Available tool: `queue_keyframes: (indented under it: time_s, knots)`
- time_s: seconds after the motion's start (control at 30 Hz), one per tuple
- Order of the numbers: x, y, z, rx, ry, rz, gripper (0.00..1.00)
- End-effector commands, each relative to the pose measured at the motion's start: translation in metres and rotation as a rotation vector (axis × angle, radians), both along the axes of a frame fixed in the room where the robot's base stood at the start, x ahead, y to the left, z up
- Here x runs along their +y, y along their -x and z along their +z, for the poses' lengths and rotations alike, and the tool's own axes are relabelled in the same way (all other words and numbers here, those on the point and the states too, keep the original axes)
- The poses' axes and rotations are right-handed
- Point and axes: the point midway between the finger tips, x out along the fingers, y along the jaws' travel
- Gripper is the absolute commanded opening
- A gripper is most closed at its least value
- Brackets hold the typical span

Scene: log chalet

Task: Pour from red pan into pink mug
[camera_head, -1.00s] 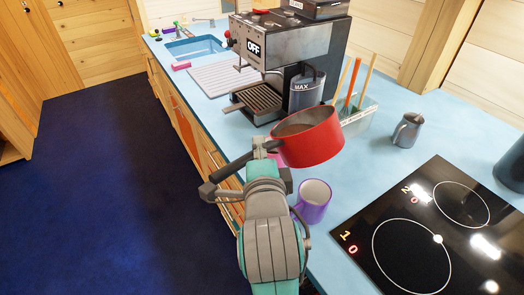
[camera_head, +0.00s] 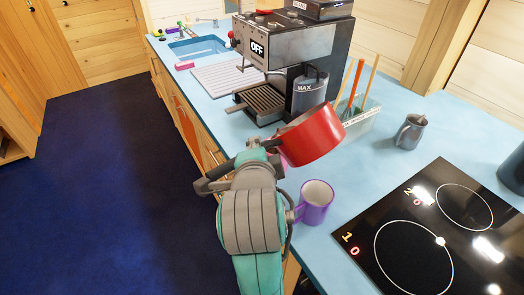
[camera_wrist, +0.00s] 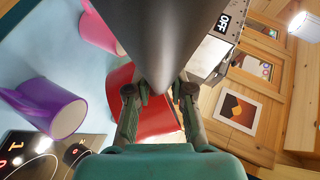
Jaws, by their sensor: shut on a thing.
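The red pan (camera_head: 314,137) is in the air above the counter, tilted steeply, its rim low on the left side. My gripper (camera_wrist: 158,92) is shut on the pan's dark grey handle (camera_wrist: 155,40), and the pan's red side (camera_wrist: 150,118) shows between and behind the fingers. The pink mug (camera_head: 283,161) is mostly hidden below the pan and behind my arm in the head view. A pink piece of it (camera_wrist: 97,30) shows at the upper left of the wrist view. No contents or stream are visible.
A purple mug (camera_head: 315,203) stands close beside my arm. The coffee machine (camera_head: 287,62) is behind the pan, with a clear utensil bin (camera_head: 358,120) to its right. A metal jug (camera_head: 409,132) and black hob (camera_head: 418,235) are at right.

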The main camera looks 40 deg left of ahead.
Motion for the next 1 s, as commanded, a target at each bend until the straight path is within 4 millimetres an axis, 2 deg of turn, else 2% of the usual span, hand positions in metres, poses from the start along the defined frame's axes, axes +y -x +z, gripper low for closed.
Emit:
queue_keyframes:
  time_s: [0.5, 0.87, 1.0]
  knots:
    - [-0.001, 0.000, 0.040, -0.032, -0.281, 0.001, 0.00]
    - [0.000, 0.000, 0.043, -0.034, -0.305, 0.001, 0.00]
    - [0.000, 0.000, 0.050, -0.034, -0.305, 0.001, 0.00]
